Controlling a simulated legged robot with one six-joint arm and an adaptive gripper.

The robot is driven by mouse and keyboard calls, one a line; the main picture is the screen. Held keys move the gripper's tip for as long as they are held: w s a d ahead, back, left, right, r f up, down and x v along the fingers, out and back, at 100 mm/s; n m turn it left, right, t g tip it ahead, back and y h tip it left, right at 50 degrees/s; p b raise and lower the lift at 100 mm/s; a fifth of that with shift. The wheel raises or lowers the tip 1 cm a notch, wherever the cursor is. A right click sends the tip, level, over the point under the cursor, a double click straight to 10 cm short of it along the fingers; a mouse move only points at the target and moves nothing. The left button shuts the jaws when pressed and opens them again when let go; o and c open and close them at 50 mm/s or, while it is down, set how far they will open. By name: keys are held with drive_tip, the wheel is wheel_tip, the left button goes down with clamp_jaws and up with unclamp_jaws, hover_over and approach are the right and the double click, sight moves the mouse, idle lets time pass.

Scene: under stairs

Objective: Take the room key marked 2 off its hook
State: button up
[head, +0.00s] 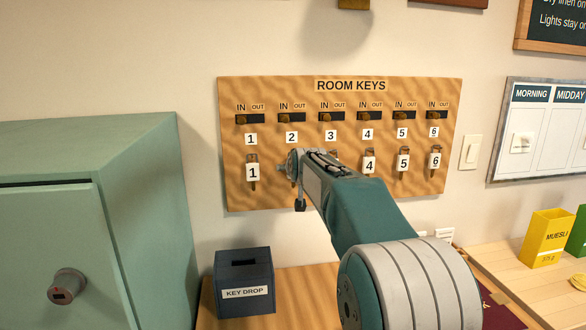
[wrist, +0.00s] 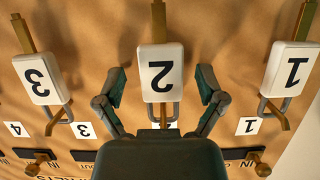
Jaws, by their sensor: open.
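The room key marked 2 (wrist: 161,72) hangs on its hook, with a white tag and a brass shaft, and appears upside down in the wrist view. In the head view my arm hides this key. My gripper (wrist: 160,88) is open, with one finger on each side of the key 2 tag and gaps between. In the head view my gripper (head: 291,166) is at the key board (head: 300,200), under the label 2 (head: 291,137). Key 1 (head: 252,172) hangs to its left. Key 3 (wrist: 37,78) hangs on the other side in the wrist view.
Keys 4 (head: 369,165), 5 (head: 403,160) and 6 (head: 435,160) hang farther right. IN/OUT sliders (head: 291,119) run above the keys. A KEY DROP box (head: 244,282) stands below. A green cabinet (head: 80,220) is at left, and a light switch (head: 470,152) is right of the board.

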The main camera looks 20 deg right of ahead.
drive_tip(key=shift+a, duration=0.2)
clamp_jaws()
drive_tip(key=shift+r, duration=0.65)
drive_tip(key=shift+s, duration=0.15)
drive_tip(key=shift+s+a+f, duration=0.1)
drive_tip(key=shift+s+a, duration=0.15)
drive_tip(key=shift+s, duration=0.9)
drive_tip(key=shift+s+a+f, duration=0.1)
drive_tip(key=shift+s+a, duration=0.1)
drive_tip(key=shift+s, duration=0.95)
drive_tip(key=shift+r, duration=0.1)
drive_tip(key=s+a, duration=0.1)
drive_tip(key=s, duration=0.5)
drive_tip(key=shift+a, duration=0.1)
